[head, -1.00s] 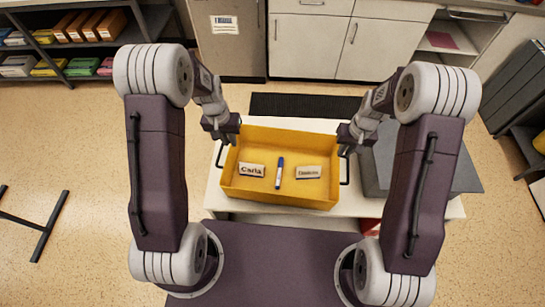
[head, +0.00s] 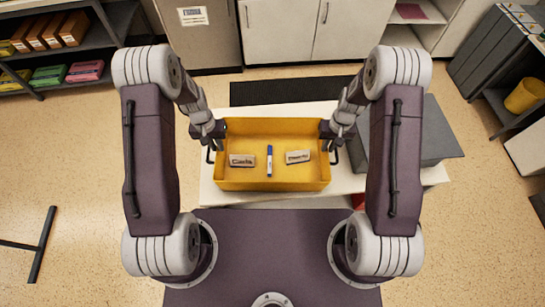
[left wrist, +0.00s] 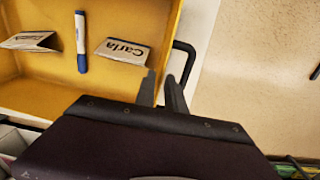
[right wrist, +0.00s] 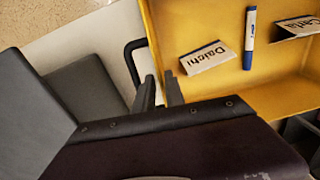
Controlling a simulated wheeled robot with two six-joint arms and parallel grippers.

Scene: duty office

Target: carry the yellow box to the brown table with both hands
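The yellow box (head: 272,185) stands on a white table and holds two name cards and a blue-and-white marker. It has a black handle at its left end (head: 209,154) and right end (head: 336,156). My left gripper (head: 211,143) is at the left end. In the left wrist view its fingers (left wrist: 162,85) stand apart near the rim and handle (left wrist: 188,62). My right gripper (head: 331,141) is at the right end. In the right wrist view its fingers (right wrist: 160,88) also stand apart beside the rim and handle (right wrist: 128,55). No firm grip shows. No brown table is recognisable.
The white table (head: 300,111) has a grey block (head: 425,140) to the right of the box. A dark mat (head: 285,90) lies behind it. Cabinets (head: 310,30) and shelves (head: 60,70) line the back; a dark rack (head: 500,50) stands right. The floor at left is mostly clear.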

